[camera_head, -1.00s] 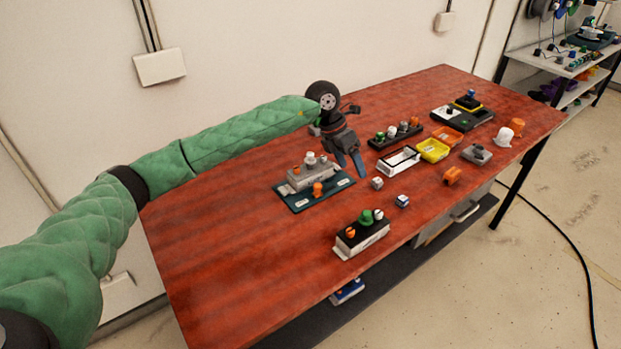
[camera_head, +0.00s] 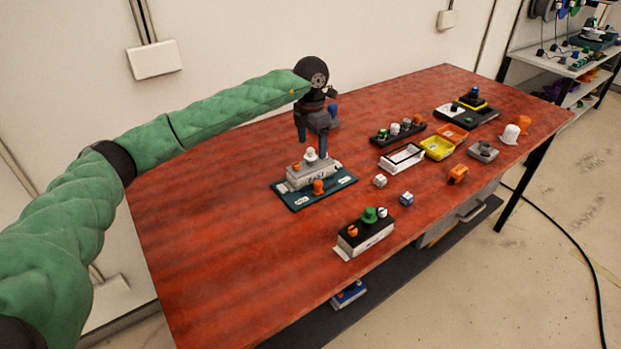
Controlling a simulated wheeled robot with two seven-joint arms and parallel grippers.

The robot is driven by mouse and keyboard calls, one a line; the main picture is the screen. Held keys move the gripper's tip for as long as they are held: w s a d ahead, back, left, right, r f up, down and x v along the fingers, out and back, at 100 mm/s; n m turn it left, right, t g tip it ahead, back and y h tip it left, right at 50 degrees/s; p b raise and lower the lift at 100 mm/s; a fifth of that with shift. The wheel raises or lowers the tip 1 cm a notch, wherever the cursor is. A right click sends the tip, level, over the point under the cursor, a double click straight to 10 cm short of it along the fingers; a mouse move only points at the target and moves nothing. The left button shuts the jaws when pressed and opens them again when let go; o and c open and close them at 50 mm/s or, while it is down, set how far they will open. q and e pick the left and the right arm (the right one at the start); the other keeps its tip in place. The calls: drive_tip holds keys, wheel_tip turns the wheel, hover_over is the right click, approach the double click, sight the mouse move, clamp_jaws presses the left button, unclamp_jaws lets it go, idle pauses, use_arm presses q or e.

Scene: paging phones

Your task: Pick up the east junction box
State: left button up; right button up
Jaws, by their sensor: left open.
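A light grey box (camera_head: 323,174) sits on a dark teal plate (camera_head: 340,183) on the red-brown table. It has a white knob (camera_head: 310,155) on top. An orange knob (camera_head: 318,187) shows at its front. Its lettering is too small to read, so I cannot confirm that it is the east junction box. My left gripper (camera_head: 312,147) is open, pointing down right over the box, with its fingertips about the white knob. I cannot tell whether they touch it. My right gripper is out of view.
A black-topped white box (camera_head: 365,239) with coloured knobs stands near the front edge. Two small cubes (camera_head: 380,181) (camera_head: 406,199) lie right of the plate. A black knob strip (camera_head: 398,133), white tray (camera_head: 402,158) and yellow tray (camera_head: 437,149) stand further right. The table's left part is clear.

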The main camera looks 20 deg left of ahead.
sight(311, 149)
use_arm(q)
drive_tip(key=shift+w+a+f, duration=0.1)
drive_tip(key=shift+a+f, duration=0.15)
drive_tip(key=shift+f, duration=0.1)
wheel_tip(311, 149, down, 2)
drive_tip(key=shift+p, duration=0.4)
drive_tip(key=shift+f+p, duration=0.35)
drive_tip(key=shift+f, duration=0.25)
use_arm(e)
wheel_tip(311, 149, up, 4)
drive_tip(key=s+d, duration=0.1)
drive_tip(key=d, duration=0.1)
use_arm(q)
drive_tip(key=shift+f, duration=0.35)
drive_tip(key=shift+f+p, duration=0.75)
drive_tip(key=shift+f, duration=1)
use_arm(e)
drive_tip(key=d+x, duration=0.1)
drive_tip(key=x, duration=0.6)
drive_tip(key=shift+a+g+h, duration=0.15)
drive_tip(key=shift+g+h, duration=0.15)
use_arm(q)
drive_tip(key=c, duration=1.4)
drive_tip(key=shift+c, duration=0.4)
drive_tip(key=shift+r, duration=0.15)
